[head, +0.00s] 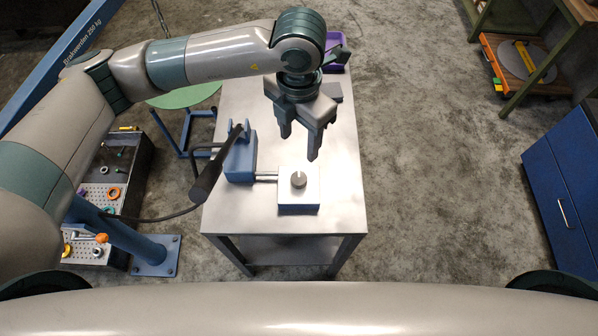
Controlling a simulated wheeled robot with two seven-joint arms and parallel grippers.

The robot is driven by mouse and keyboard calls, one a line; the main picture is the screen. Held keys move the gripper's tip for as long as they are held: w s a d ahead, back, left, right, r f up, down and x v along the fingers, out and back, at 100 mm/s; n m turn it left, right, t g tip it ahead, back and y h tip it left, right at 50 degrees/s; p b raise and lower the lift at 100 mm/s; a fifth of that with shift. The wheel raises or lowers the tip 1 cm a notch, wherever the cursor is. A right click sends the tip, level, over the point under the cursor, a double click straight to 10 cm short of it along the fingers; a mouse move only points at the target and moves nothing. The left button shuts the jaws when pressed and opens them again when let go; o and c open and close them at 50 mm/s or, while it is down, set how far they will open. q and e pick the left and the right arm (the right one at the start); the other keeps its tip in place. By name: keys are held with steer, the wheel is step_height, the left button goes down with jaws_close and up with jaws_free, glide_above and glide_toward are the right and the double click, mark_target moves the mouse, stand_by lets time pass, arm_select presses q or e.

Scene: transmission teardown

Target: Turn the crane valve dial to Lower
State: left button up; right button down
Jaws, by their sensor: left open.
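The crane valve dial (298,180) is a small round grey knob on top of a white and blue box (299,201) on the metal table. A rod joins the box to a blue block (240,160) at its left. My left gripper (299,146) is open and empty, pointing down a little beyond the dial and apart from it. The dial's marking and any Lower label are too small to read. My right gripper is not in view.
The steel table (225,218) has free room in front of the box. A black handle (206,181) with a cable hangs over its left edge. A purple bin (334,42) stands at the back. A blue cabinet (566,190) is at the far right.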

mark_target(299, 178)
arm_select(q)
step_height(299, 178, down, 15)
steer(key=p, duration=0.6)
steer(key=shift+f, duration=0.7)
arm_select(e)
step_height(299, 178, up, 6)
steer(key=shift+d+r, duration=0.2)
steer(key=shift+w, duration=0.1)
arm_select(q)
steer(key=c, duration=1)
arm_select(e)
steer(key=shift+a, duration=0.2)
